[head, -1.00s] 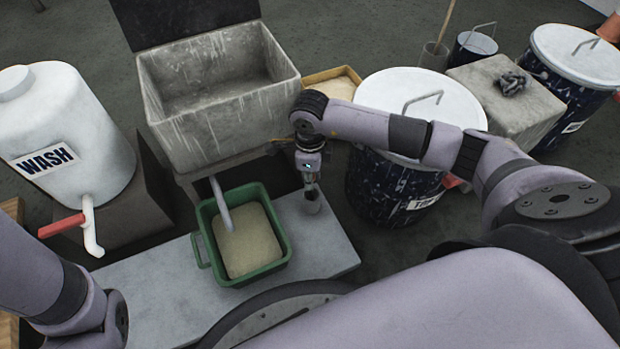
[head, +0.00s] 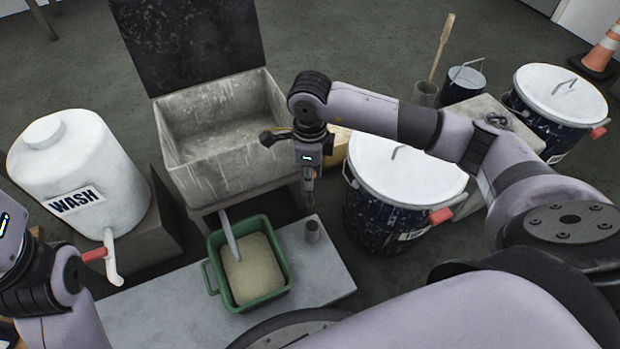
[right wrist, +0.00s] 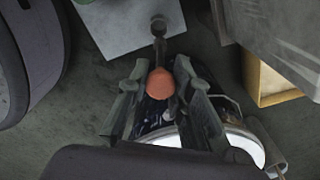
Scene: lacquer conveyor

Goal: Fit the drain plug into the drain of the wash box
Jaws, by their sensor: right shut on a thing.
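The wash box (head: 228,155) is a stained grey open trough with its dark lid (head: 190,45) raised behind it. I cannot make out a drain hole inside. A pale pipe (head: 230,237) comes out below it into a green tub. My right gripper (head: 309,190) points down in front of the box's right side, outside it. In the right wrist view its fingers (right wrist: 161,92) are shut on the drain plug (right wrist: 160,83), a reddish-orange rounded piece. The plug is hard to make out in the head view. My left arm shows at the left edge; its fingers are out of view.
The green tub (head: 262,297) stands on the same slab. A white WASH tank (head: 85,175) with a red-handled tap is at left. A lidded drum (head: 385,220) is close at right.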

